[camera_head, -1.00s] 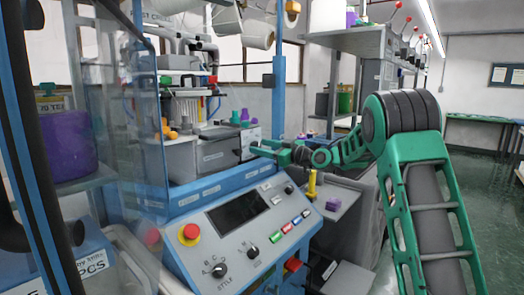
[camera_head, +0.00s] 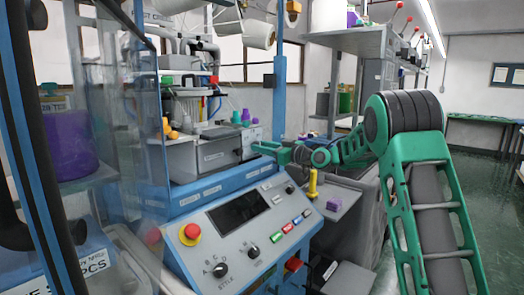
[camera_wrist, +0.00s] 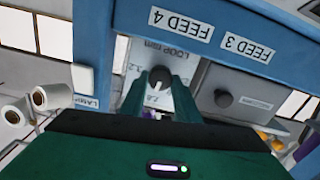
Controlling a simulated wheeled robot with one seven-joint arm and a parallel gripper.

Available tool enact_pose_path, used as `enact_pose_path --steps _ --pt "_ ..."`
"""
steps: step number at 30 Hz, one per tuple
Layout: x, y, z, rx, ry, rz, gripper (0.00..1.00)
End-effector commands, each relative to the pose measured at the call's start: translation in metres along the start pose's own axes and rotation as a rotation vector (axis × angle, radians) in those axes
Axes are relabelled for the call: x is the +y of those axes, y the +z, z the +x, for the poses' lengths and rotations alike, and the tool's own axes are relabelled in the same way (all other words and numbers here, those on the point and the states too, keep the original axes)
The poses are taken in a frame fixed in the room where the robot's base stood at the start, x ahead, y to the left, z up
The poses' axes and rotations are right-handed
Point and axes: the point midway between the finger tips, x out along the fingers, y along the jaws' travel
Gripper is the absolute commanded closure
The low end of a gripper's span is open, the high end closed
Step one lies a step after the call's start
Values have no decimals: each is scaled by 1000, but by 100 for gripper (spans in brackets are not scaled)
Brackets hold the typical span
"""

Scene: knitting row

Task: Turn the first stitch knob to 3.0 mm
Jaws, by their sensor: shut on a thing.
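The stitch knob (camera_wrist: 160,75) is a small dark knob on a pale plate marked "LOOP mm" in the wrist view. Printed numbers stand around it; I read 3.2 and 2.8, and others are hidden or too small. My gripper (camera_wrist: 160,88) has its green fingers on either side of the knob and is shut on it. The fingers and the tilted view make the knob's exact setting hard to read. In the head view my gripper (camera_head: 262,148) reaches left to the end of the grey box (camera_head: 215,155) on the machine, and the knob is hidden there.
A blue rail (camera_wrist: 225,25) runs above both.

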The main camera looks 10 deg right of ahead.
Motion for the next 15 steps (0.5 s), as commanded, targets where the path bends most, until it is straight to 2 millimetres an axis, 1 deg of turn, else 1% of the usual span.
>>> enact_pose_path --steps 1,15 --pt "4 -1 -2 1 8 26 93" --pt "6 -1 -2 3 9 387 93"
